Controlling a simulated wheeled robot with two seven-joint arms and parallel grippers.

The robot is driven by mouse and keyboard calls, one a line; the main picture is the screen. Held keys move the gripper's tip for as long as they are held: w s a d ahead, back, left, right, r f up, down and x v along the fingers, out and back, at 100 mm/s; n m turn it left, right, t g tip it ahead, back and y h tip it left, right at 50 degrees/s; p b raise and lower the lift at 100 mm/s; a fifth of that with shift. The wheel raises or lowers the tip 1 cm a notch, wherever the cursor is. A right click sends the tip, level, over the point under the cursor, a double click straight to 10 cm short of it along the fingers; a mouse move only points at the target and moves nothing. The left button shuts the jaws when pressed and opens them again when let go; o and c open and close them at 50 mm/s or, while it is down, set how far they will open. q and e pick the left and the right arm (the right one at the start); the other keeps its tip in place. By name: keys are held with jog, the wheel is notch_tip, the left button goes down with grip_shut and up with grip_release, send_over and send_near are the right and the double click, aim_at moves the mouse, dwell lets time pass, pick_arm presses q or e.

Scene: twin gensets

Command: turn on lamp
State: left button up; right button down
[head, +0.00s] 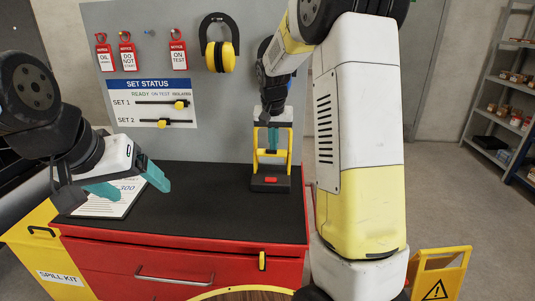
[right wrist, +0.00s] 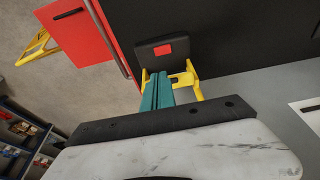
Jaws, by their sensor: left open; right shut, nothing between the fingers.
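The lamp appears to be the yellow-framed stand (head: 284,158) with a black base (head: 258,185) and a red button (head: 271,180), upright at the right end of the black worktop. My right gripper (head: 273,138) is shut and empty, pointing down at the upper part of the frame, above the button. In the right wrist view, its teal fingers (right wrist: 157,90) lie between the yellow uprights, with the black base and red button (right wrist: 163,50) beyond the tips. Whether they touch the frame I cannot tell. My left gripper (head: 135,187) is open over a clipboard at the worktop's left.
The red cabinet (head: 190,262) carries the black worktop (head: 205,195), whose middle is clear. A grey board behind holds red tags (head: 128,52), yellow ear defenders (head: 219,45) and a status panel (head: 152,104). A yellow spill kit (head: 60,277) stands left, a yellow floor sign (head: 438,272) right.

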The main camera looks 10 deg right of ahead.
send_near(274, 179)
jog(key=x, duration=0.5)
jog(key=shift+w+d+f, duration=0.1)
jog(key=shift+w+f, duration=0.15)
jog(key=shift+w, duration=0.05)
jog(key=shift+f, duration=0.5)
